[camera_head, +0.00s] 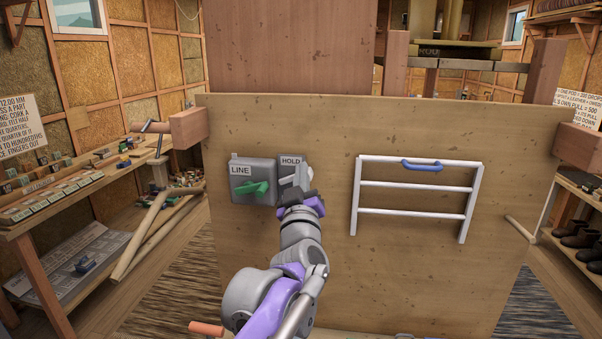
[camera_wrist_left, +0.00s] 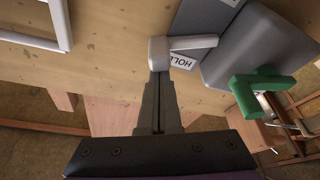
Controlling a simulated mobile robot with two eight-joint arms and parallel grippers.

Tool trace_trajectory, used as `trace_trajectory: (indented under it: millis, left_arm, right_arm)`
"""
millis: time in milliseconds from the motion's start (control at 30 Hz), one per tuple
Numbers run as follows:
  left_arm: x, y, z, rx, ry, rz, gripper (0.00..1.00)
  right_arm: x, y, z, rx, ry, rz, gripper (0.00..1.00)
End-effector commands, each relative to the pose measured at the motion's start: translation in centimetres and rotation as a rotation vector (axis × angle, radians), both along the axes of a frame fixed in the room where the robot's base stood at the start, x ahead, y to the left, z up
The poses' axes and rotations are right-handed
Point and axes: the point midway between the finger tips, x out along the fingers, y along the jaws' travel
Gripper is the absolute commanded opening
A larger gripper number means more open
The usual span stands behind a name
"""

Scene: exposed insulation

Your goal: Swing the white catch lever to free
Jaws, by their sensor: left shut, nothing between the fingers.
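The white catch lever (camera_head: 301,174) is on a grey plate marked HOLD (camera_head: 291,160) on the upright wooden panel. In the left wrist view the white lever (camera_wrist_left: 193,43) has a thick end (camera_wrist_left: 159,52) and a thin bar running right across the HOLD plate. My left gripper (camera_head: 300,196) is in front of the lever and partly hides it in the head view. In the left wrist view my left gripper (camera_wrist_left: 158,78) is shut and empty, its tips at the thick end; I cannot tell whether they touch. My right gripper is not in view.
Left of the lever is a grey LINE box (camera_head: 241,171) with a green handle (camera_head: 252,189). A white rail frame (camera_head: 412,187) with a blue grip (camera_head: 421,165) is on the panel's right. A workbench (camera_head: 75,205) stands left; a boot shelf stands right.

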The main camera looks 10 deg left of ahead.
Motion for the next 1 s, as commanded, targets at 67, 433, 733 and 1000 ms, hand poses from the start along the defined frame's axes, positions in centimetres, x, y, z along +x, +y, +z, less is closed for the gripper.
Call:
trace_trajectory:
  millis: [67,433,733,1000]
  left_arm:
    - [0.0,0.0,-0.1,0.007,0.0,0.0,0.0]
    - [0.0,-0.3,-0.4,0.072,0.0,0.001,0.0]
    - [0.0,-0.7,-1.2,0.198,0.001,0.001,0.0]
    - [0.0,-1.3,-2.8,0.438,0.001,0.002,0.0]
  right_arm:
    - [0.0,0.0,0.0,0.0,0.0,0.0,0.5]
    - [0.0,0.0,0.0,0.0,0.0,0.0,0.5]
    - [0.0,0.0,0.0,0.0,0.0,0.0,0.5]
    - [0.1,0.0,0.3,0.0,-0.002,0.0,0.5]
